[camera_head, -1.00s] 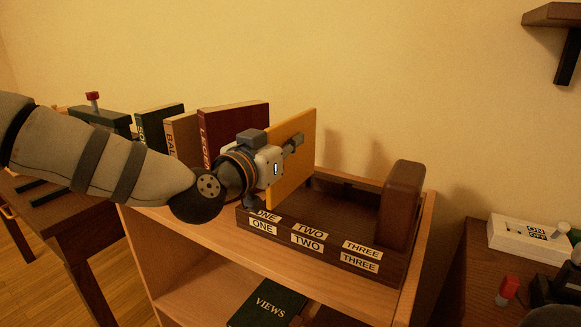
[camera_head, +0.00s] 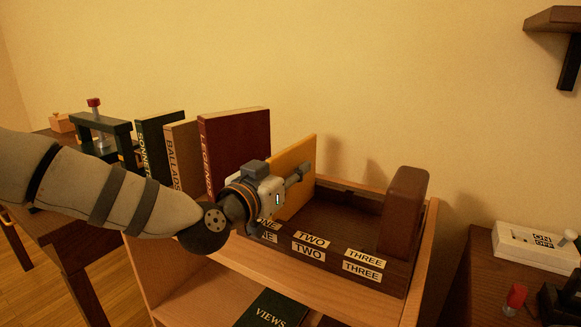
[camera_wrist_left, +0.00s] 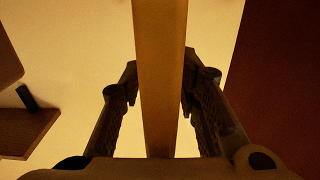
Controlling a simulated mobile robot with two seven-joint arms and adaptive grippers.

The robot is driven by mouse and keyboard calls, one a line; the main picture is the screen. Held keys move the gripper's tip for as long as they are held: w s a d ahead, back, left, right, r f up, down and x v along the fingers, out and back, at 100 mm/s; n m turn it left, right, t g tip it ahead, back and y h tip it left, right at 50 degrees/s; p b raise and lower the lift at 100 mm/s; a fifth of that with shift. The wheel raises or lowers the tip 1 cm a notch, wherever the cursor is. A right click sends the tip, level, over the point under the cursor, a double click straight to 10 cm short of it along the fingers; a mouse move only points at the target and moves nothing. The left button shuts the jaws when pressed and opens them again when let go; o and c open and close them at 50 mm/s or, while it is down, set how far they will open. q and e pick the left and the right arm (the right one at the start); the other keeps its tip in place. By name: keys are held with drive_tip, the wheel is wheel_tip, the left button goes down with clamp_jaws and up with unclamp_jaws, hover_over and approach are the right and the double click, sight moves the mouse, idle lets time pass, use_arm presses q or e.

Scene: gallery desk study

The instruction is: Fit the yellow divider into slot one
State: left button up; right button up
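The yellow divider (camera_head: 292,160) stands upright at the left end of the dark wooden rack (camera_head: 340,215), by the ONE labels. My left gripper (camera_head: 296,177) is shut on the divider, with one finger showing on its right face. In the left wrist view the divider (camera_wrist_left: 160,80) runs between both fingers. The gripper partly covers the ONE labels (camera_head: 268,231). The divider's lower edge is hidden behind my gripper, so I cannot tell how it sits in slot one. My right gripper is not in view.
A brown rounded block (camera_head: 403,210) stands at the rack's right end, past the TWO (camera_head: 311,240) and THREE (camera_head: 364,258) labels. A red book (camera_head: 235,145) stands close on the left, beside a tan book (camera_head: 182,155) and a green book (camera_head: 160,135). The rack's middle is clear.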

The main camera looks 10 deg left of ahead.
use_arm(q)
drive_tip(key=p+v, duration=0.1)
drive_tip(key=v, duration=1.1)
drive_tip(key=shift+r, duration=0.15)
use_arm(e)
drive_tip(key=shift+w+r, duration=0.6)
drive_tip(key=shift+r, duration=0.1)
